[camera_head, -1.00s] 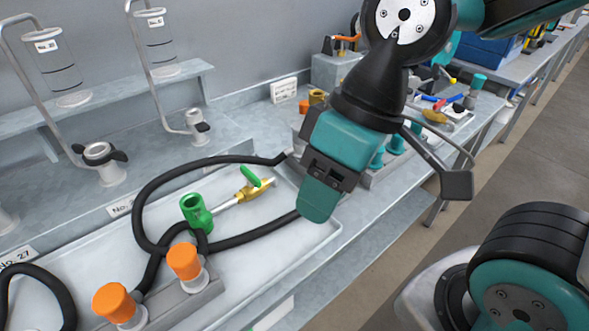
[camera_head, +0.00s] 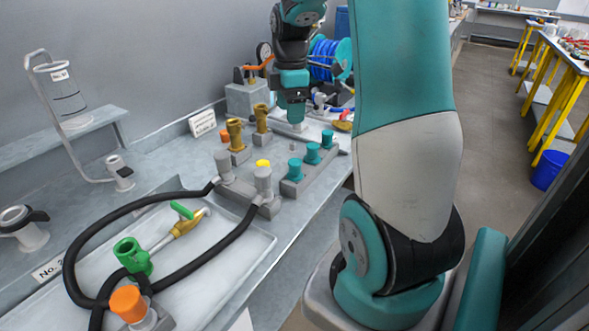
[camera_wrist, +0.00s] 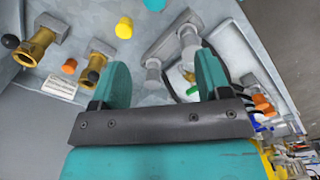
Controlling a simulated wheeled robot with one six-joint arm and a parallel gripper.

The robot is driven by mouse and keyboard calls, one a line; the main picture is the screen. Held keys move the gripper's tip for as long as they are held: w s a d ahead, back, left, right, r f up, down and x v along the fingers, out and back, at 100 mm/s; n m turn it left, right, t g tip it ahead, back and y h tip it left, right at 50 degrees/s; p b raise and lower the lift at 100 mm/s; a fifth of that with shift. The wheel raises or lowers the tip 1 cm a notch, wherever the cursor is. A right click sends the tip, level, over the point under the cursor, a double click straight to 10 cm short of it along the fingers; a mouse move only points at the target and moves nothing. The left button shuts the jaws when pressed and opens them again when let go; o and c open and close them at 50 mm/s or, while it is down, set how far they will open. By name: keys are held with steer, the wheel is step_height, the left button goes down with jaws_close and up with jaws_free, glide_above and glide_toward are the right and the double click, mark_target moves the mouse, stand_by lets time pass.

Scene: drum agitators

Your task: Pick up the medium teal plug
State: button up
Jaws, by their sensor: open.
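Three teal plugs stand in a row on a grey block in the head view: a near one (camera_head: 294,169), a middle one (camera_head: 312,153) and a far one (camera_head: 327,139). I cannot tell their sizes apart with certainty; the middle one may be the medium plug. My gripper (camera_head: 296,112) points down over the bench, beyond and a little left of the row, apart from the plugs. In the wrist view my gripper (camera_wrist: 163,76) is open with nothing clearly held between its fingers. A teal piece (camera_wrist: 155,4) shows at the top edge there, mostly cut off.
Grey plugs (camera_head: 263,182), a yellow knob (camera_head: 263,163) and brass fittings (camera_head: 235,134) stand close left of the teal row. A tray (camera_head: 215,270) with a green fitting (camera_head: 132,255) and black hose lies nearer. A blue hose reel (camera_head: 322,60) stands behind my gripper.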

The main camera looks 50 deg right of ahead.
mark_target(295, 161)
steer(key=f, duration=0.4)
steer(key=d+f, duration=0.1)
steer(key=f, duration=0.2)
steer(key=f+p, duration=0.1)
steer(key=f, duration=0.3)
steer(key=shift+s+d+f, duration=0.25)
steer(key=shift+d+f, duration=0.1)
steer(key=shift+w+a+f+p, duration=0.1)
steer(key=shift+f+p, duration=0.65)
steer(key=shift+f, duration=2.2)
steer(key=c, duration=1)
steer(key=shift+r, duration=0.1)
step_height(295, 161, up, 20)
steer(key=shift+f+b, duration=0.1)
steer(key=shift+b, duration=0.65)
